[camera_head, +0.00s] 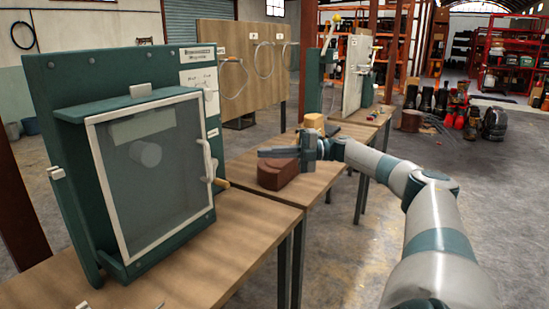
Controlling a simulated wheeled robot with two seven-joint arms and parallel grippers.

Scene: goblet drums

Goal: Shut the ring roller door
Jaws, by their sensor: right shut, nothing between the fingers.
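The door (150,185) is a glazed panel in a pale frame, on a green box fixed to a green upright board (52,95) at the left. A pale handle (208,160) stands on the door's right side. A pale cylinder (146,153), perhaps the roller, shows through the glass. The door lies at or very near the front of its box; I cannot tell if a small gap is left. My right gripper (263,153) is shut and empty, to the right of the door and apart from the handle, with its fingers pointing left. My left gripper is out of view.
The wooden table (215,245) is mostly clear in front. A board with wire loops (245,65) and another green stand (311,85) are behind. Shelves and bags are farther back, right.

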